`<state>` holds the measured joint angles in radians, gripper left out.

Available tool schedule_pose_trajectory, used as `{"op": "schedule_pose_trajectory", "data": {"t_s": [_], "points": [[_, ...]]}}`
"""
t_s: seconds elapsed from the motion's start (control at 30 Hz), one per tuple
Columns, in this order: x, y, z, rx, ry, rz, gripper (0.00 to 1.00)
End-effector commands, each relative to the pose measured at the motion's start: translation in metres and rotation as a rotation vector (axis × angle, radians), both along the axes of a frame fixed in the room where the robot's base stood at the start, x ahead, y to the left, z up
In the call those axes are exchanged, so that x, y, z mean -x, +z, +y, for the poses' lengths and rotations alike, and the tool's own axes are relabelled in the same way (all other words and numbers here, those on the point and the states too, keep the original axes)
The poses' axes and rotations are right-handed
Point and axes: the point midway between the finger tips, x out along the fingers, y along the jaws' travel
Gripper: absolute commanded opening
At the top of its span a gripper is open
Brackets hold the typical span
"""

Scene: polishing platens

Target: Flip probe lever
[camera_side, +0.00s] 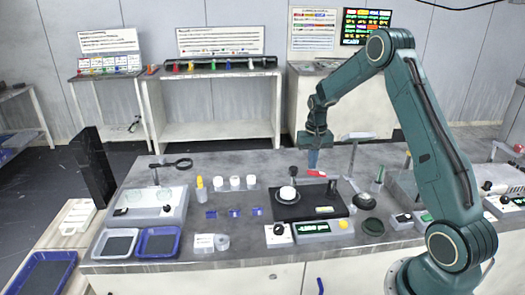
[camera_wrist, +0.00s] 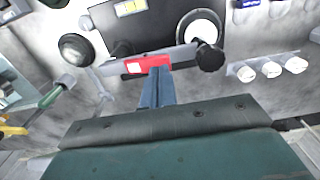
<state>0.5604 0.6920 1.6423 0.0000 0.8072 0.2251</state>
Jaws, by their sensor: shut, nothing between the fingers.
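The probe lever (camera_wrist: 134,67) shows in the wrist view as a grey bar with a red part, just beyond my fingertips. In the side view its red part (camera_side: 316,173) lies at the back edge of the black platen base (camera_side: 310,208). A black knob (camera_wrist: 210,57) sits by the bar's right end, next to a round white disc (camera_wrist: 201,28). My gripper (camera_wrist: 156,73) is shut and empty, its fingers pointing at the red part. They overlap its near edge in the picture; I cannot tell if they touch. In the side view my gripper (camera_side: 313,159) is above and behind the base.
Three white cups (camera_wrist: 271,68) stand to the right in the wrist view. A dark round piece (camera_wrist: 76,49) and a green-handled tool (camera_wrist: 52,97) are to the left. In the side view, a grey stand (camera_side: 355,150) rises right of my gripper. The bench is clear behind the cups.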

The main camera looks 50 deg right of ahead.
Motion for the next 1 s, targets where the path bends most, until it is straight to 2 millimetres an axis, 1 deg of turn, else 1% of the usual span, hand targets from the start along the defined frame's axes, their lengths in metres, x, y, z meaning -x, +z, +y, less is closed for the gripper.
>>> {"op": "schedule_pose_trajectory", "data": {"t_s": [1.0], "points": [[0.000,-0.011,0.000,0.000,0.000,0.000,0.00]]}}
